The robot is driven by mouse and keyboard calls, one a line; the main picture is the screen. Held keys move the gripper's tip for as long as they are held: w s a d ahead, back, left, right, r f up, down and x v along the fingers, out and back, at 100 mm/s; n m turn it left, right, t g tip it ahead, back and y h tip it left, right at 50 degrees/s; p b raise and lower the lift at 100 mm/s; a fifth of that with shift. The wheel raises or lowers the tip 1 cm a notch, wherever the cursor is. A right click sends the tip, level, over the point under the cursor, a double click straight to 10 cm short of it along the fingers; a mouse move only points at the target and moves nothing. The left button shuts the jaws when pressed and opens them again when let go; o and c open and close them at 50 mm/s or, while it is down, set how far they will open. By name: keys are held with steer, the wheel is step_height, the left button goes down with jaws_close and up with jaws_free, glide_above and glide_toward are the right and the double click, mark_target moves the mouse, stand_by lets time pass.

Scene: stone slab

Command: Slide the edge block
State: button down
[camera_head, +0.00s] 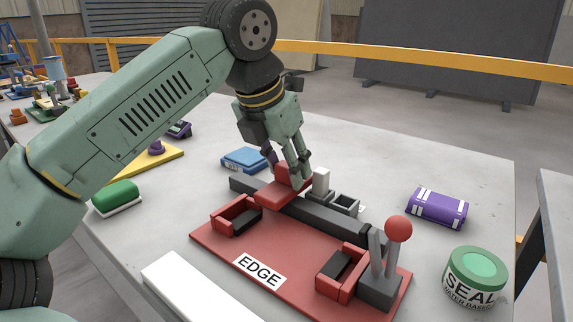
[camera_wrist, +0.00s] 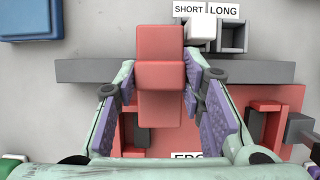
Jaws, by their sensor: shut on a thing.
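The edge block is a red stepped block (camera_head: 272,196) sitting across the dark grey rail (camera_head: 335,222) at the back of the red board (camera_head: 290,260) labelled EDGE. My gripper (camera_head: 295,180) reaches down onto the block's raised part from above. In the wrist view the block (camera_wrist: 160,75) lies between the purple-padded fingers of my gripper (camera_wrist: 159,82), which is shut on it. Two red brackets with dark insides stand on the board, one at left (camera_head: 237,214) and one at right (camera_head: 342,268). The fingers partly hide the block in the head view.
A lever with a red ball (camera_head: 398,228) stands at the board's right end. Behind the rail are a white block (camera_wrist: 200,32) and an open grey box (camera_wrist: 233,37), by SHORT and LONG labels. A purple case (camera_head: 437,208) and SEAL tin (camera_head: 475,275) lie right.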

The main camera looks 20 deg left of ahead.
mark_target(282, 172)
steer(key=shift+a+f, duration=0.1)
steer(key=c, duration=1)
jaws_free()
steer(key=shift+c, duration=0.2)
steer(key=shift+s+r, duration=0.15)
steer(key=shift+r, duration=0.35)
steer(key=v, duration=0.4)
steer(key=shift+s+a, duration=0.3)
steer(key=shift+s, duration=0.2)
steer(key=s+a, duration=0.4)
steer(key=s, duration=0.6)
